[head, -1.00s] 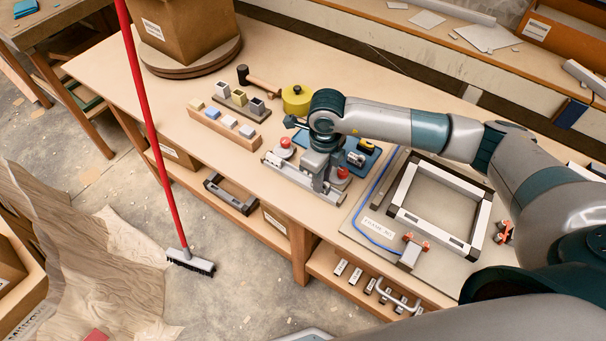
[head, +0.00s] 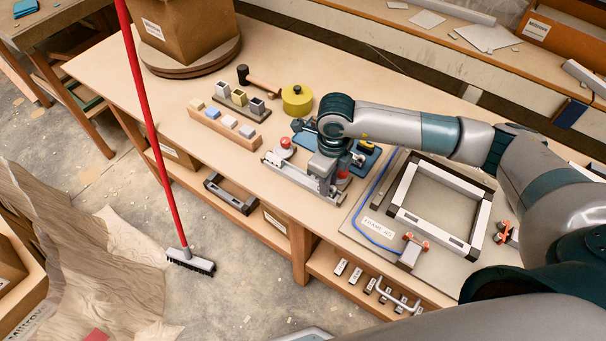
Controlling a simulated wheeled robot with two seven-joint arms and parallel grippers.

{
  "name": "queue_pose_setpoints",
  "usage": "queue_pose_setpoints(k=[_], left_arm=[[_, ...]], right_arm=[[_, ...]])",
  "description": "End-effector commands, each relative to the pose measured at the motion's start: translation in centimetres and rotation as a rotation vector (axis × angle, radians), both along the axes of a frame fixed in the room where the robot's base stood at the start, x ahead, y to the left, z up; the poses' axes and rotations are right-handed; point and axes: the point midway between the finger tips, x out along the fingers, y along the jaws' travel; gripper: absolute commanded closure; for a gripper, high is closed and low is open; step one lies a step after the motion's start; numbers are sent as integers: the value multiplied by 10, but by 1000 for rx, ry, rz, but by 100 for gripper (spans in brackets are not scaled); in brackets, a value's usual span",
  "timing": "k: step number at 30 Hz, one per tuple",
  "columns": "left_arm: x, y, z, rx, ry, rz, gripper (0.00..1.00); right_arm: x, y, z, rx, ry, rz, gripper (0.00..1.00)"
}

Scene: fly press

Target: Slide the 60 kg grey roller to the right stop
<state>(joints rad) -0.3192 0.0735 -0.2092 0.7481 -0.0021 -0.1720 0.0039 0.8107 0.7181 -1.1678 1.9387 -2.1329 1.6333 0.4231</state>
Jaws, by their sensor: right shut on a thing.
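A low grey metal rail (head: 297,180) lies near the front edge of the bench. A red-topped stop (head: 285,143) stands at its left end. A second red-topped stop (head: 343,175) is at its right end, mostly hidden behind my gripper. My right gripper (head: 325,170) points down over the right part of the rail and is shut on the grey roller (head: 321,167). The gripper covers much of the roller, so I cannot tell whether it touches the right stop. My left gripper is not in view.
A blue tray (head: 367,160) lies behind the rail. A frame jig (head: 378,222) with a blue cable is to the right. A yellow round weight (head: 297,100), a mallet (head: 262,82) and a wooden block rack (head: 222,130) are to the left. A red-handled broom (head: 160,140) stands in front.

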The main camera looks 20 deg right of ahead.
Motion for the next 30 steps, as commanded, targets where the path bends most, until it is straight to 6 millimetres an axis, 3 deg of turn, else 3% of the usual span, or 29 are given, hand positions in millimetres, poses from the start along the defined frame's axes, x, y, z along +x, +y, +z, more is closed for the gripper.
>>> queue_pose_setpoints(k=[8,9,12,17,20,30], left_arm=[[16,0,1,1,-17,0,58],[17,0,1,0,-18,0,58],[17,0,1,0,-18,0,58],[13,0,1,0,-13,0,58],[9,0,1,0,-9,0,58],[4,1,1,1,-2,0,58]], right_arm=[[-9,-7,0,0,0,0,98],[-9,-7,0,0,0,0,79],[-9,-7,0,0,0,0,62],[-9,-7,0,0,0,0,62],[-9,-7,0,0,0,0,72],[-9,-7,1,0,0,0,72]])
